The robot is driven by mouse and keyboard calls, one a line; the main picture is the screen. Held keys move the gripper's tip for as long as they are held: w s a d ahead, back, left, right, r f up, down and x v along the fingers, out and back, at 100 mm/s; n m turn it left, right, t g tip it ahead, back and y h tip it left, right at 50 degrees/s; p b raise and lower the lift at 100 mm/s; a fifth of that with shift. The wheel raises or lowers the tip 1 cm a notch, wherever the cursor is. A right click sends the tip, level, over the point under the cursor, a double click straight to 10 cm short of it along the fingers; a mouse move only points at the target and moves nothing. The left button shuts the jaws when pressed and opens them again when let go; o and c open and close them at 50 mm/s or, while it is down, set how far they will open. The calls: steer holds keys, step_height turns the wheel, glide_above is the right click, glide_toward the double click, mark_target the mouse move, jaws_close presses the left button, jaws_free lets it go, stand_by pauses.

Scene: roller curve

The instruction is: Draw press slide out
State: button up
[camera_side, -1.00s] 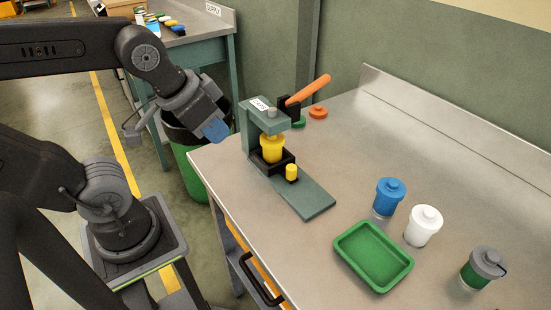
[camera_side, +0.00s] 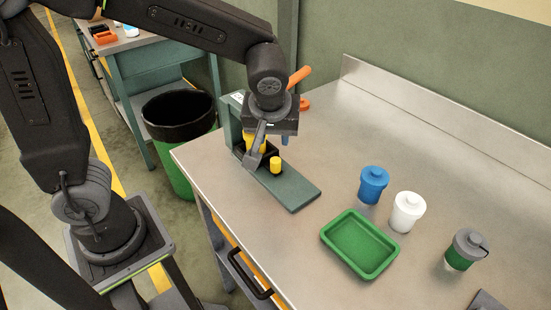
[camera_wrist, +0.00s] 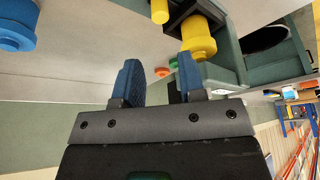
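The press (camera_side: 232,125) stands on the steel bench with a green base plate (camera_side: 297,193) reaching toward the front right. A yellow knob (camera_side: 276,166) stands on the slide, in front of the black cradle (camera_wrist: 180,15). A yellow jar (camera_wrist: 198,40) sits in the cradle, mostly hidden by my gripper in the side view. My gripper (camera_side: 270,148) hangs over the plate, beside the jar and close to the knob. In the wrist view, its blue-padded fingers are apart with nothing between them. The knob (camera_wrist: 159,11) lies beyond the fingertips there.
An orange press handle (camera_side: 299,75) rises behind my wrist. A green tray (camera_side: 360,244), a blue jar (camera_side: 373,185), a white jar (camera_side: 407,212) and a green jar with a grey lid (camera_side: 466,250) stand to the right. A black-lined bin (camera_side: 180,115) stands left of the bench.

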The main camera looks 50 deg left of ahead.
mark_target(276, 159)
steer(key=x, duration=1.1)
steer(key=shift+a+f, duration=0.1)
steer(key=shift+f, duration=0.25)
jaws_close()
